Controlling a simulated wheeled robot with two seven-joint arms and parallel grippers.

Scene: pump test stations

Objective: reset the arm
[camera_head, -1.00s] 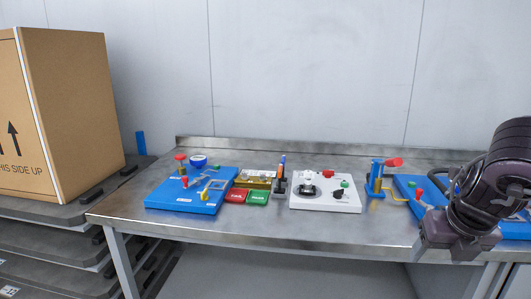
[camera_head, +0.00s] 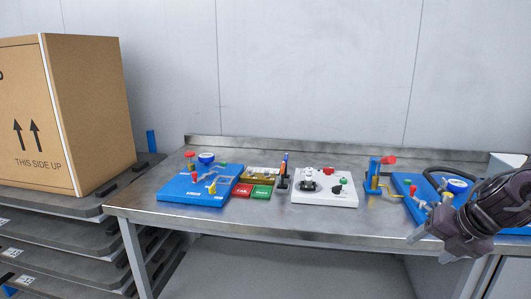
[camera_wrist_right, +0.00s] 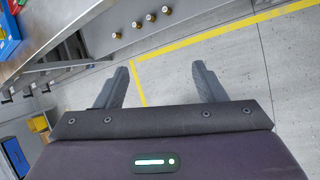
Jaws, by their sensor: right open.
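My right gripper (camera_head: 428,246) is at the right of the head view, in front of the table's front edge near the right blue pump station (camera_head: 408,186). In the right wrist view its two fingers (camera_wrist_right: 163,85) stand wide apart with nothing between them, over the grey floor. My right arm hides part of the right blue station. My left gripper is in neither view.
The steel table (camera_head: 260,222) holds a left blue station (camera_head: 178,190), a white control panel (camera_head: 325,198), red (camera_head: 242,190) and green (camera_head: 262,192) trays, and a blue hand pump (camera_head: 374,174). A large cardboard box (camera_head: 100,110) stands on stacked dark pallets (camera_head: 60,208) at left.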

